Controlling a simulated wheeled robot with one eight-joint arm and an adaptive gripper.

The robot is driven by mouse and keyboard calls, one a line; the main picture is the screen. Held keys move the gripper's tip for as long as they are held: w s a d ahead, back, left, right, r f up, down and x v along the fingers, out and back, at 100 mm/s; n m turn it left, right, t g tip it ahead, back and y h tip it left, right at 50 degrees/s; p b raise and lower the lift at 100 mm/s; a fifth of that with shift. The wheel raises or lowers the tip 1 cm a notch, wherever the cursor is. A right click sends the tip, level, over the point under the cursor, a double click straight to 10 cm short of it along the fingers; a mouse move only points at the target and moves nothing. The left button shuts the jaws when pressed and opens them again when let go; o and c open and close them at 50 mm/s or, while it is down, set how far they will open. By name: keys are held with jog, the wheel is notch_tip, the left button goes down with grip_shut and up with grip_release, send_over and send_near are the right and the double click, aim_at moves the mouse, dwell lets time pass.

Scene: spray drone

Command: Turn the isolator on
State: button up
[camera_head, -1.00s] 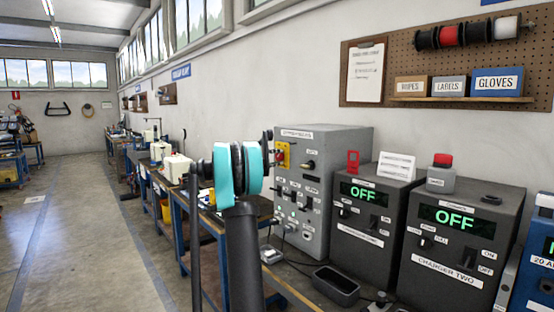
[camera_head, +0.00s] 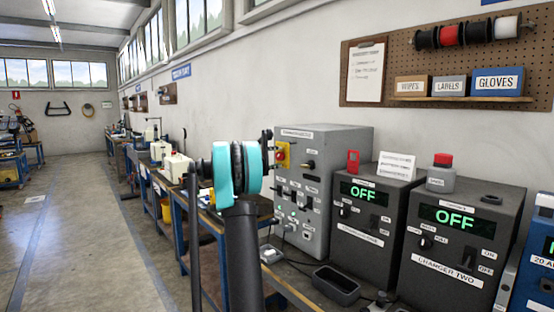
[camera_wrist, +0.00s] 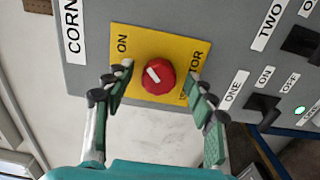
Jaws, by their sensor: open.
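The isolator is a red round knob (camera_wrist: 158,76) with a white pointer mark, on a yellow plate (camera_wrist: 122,62) lettered ON, in the wrist view. The white mark sits at the knob's upper left; part of the plate's lettering is hidden by a finger. The plate is on a grey cabinet (camera_head: 344,150), where it shows as a small yellow patch (camera_head: 283,163) in the head view. My gripper (camera_wrist: 158,86) is open, with one finger on each side of the knob. I cannot tell whether the fingers touch it.
To the right stand two dark chargers showing OFF, one nearer the cabinet (camera_head: 364,237) and charger two (camera_head: 446,262). Other switches (camera_wrist: 263,106) sit beside the plate. A small black tray (camera_head: 336,285) lies on the bench.

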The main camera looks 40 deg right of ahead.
jog(key=a, duration=1.1)
jog(key=shift+s+a, duration=0.2)
jog(key=shift+s, duration=0.25)
jog(key=s+a+f+t+y, duration=0.3)
jog(key=s+a+f+y, duration=1.5)
jog(key=s+a+f, duration=2)
jog(key=shift+s+a+f+m, duration=0.2)
jog(key=shift+s+f+m, duration=0.25)
jog(key=shift+f, duration=0.25)
